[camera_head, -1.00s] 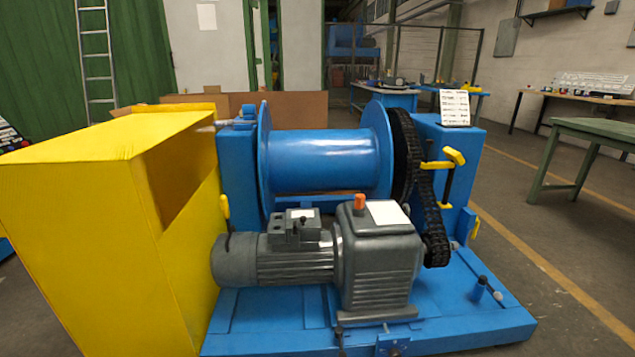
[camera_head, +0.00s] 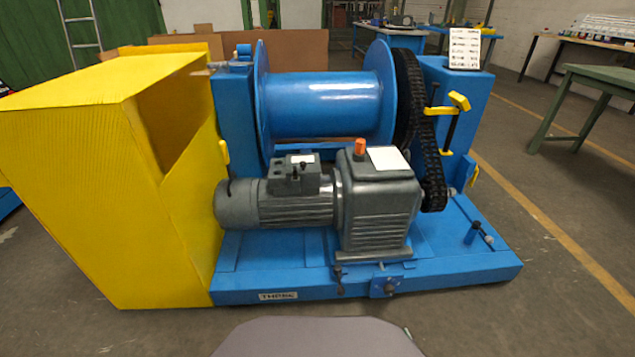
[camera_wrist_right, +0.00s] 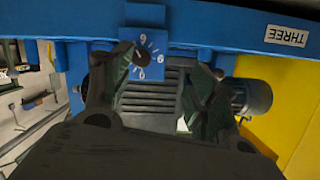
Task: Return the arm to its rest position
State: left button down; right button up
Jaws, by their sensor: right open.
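My right gripper (camera_wrist_right: 160,78) shows only in the right wrist view; it is open, with two dark fingers spread and nothing seen between them. Beyond the fingers is a blue plate (camera_wrist_right: 150,70) with white numbers and a dark round centre, partly covered by the left finger. That plate also shows at the front edge of the blue base in the head view (camera_head: 384,284). No contact between fingers and plate can be made out. Neither gripper shows in the head view, and my left gripper is in no view.
The blue base (camera_head: 450,272) carries a grey motor (camera_head: 285,204), a blue drum (camera_head: 325,105) and a black chain (camera_head: 430,165). A yellow guard (camera_head: 90,190) stands at left. A green table (camera_head: 600,78) stands far right. Floor (camera_head: 560,320) around the base's front right is clear.

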jog(key=s+a+r+n+g, duration=0.1)
jog(key=a+r+g, duration=0.1)
jog(key=r+g, duration=0.35)
jog(key=s+a+r+n+g, duration=0.1)
jog(key=a+r+g, duration=0.15)
jog(key=r, duration=0.55)
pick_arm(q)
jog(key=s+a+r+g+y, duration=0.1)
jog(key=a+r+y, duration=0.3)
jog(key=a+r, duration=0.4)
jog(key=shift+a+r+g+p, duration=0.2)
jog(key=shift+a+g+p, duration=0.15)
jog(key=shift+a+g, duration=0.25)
pick_arm(e)
jog(key=s+r+n+g+h, duration=0.1)
jog(key=s+r+g, duration=0.2)
jog(key=s+r, duration=0.7)
jog(key=shift+s+d+r, duration=0.25)
jog(key=shift+d+r, duration=0.2)
jog(key=shift+r, duration=0.05)
pick_arm(q)
jog(key=p, duration=0.3)
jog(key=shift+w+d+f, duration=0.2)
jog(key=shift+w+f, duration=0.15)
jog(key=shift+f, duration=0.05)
pick_arm(e)
jog(key=shift+w+a+f+g, duration=0.1)
jog(key=shift+w+f+g, duration=0.2)
jog(key=shift+w+f, duration=0.15)
